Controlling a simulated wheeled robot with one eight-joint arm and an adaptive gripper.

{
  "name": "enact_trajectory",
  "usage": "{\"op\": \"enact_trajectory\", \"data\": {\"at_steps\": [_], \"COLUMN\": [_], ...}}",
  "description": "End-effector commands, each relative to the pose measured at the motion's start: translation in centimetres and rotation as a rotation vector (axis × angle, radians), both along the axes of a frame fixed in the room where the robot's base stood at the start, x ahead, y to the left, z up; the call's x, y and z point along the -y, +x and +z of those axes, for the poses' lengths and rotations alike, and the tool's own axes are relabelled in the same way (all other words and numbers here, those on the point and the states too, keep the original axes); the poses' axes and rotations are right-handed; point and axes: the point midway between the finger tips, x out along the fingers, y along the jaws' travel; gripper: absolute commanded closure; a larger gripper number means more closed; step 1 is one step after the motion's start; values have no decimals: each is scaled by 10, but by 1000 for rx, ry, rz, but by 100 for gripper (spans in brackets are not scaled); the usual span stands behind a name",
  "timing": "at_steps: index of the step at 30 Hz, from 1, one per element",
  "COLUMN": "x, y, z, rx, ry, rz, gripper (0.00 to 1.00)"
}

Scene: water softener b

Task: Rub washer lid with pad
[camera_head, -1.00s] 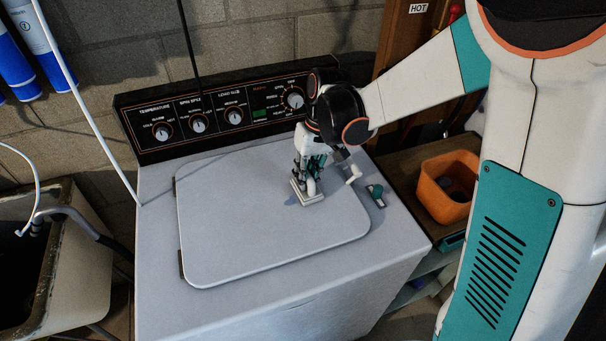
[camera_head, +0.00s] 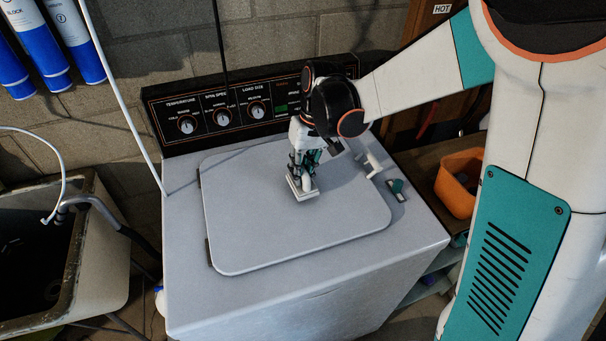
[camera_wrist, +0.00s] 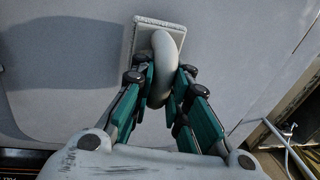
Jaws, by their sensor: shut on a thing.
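The washer lid (camera_head: 280,225) is a flat, pale grey panel with rounded corners, shut on top of the washer (camera_head: 190,285). My gripper (camera_head: 302,178) points down over the back part of the lid, right of its middle. It is shut on the curved handle of the pad, which also shows between the fingers in the wrist view (camera_wrist: 165,55). The pad (camera_head: 303,195) is a small, pale rectangular block. Its underside is at the lid surface, though firm contact is hard to tell.
A control panel with knobs (camera_head: 222,117) rises behind the lid. A small teal and grey object (camera_head: 396,189) lies on the washer top right of the lid. An orange container (camera_head: 459,184) stands on a shelf at right; a sink (camera_head: 75,265) is at left.

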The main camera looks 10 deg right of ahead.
Motion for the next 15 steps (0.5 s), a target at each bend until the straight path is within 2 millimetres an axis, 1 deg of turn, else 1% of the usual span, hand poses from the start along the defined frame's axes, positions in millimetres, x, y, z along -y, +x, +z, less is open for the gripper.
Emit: {"op": "enact_trajectory", "data": {"at_steps": [1,15], "x": [0,-2], "y": [0,7], "z": [10,52], "rx": [-1,-1], "ry": [0,0], "rz": [-1,-4], "gripper": [100,100]}}
